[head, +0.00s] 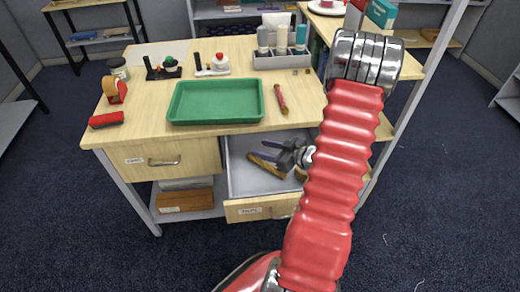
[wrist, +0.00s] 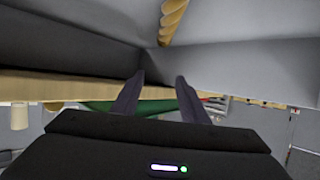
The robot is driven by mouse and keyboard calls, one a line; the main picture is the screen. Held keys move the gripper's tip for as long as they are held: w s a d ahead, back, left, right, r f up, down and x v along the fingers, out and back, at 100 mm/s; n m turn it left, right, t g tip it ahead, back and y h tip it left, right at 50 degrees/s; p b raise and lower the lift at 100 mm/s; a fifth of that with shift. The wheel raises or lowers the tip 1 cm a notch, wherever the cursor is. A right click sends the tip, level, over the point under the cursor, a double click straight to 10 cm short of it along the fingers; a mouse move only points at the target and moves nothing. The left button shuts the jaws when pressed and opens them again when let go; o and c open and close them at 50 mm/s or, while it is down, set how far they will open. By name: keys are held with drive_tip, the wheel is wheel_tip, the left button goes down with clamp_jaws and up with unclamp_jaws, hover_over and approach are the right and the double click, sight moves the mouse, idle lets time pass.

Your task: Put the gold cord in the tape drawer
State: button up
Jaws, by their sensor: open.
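The gold cord (head: 267,168) lies inside the open right-hand drawer (head: 238,178) of the desk, partly hidden by my gripper and arm. A gold piece also shows beside my arm, and I cannot tell whether it is the same cord. In the wrist view the twisted gold cord (wrist: 173,22) lies beyond the fingertips, against the grey drawer surfaces. My gripper (head: 259,150) is open, low inside or just over the drawer, close to the cord. Its two dark fingers (wrist: 160,78) are apart with nothing between them. The drawer's front label is too small to read surely.
The left drawer (head: 172,158) is shut. On the desktop are a green tray (head: 215,116), a red pen-like object (head: 281,99), a tape dispenser (head: 114,90), a red roll (head: 106,120) and a bottle holder (head: 281,61). A shelf with boxes stands below the left drawer.

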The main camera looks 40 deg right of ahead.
drive_tip(key=v, duration=0.9)
drive_tip(key=shift+s, duration=0.4)
drive_tip(key=shift+w+r, duration=0.1)
drive_tip(key=shift+r, duration=0.05)
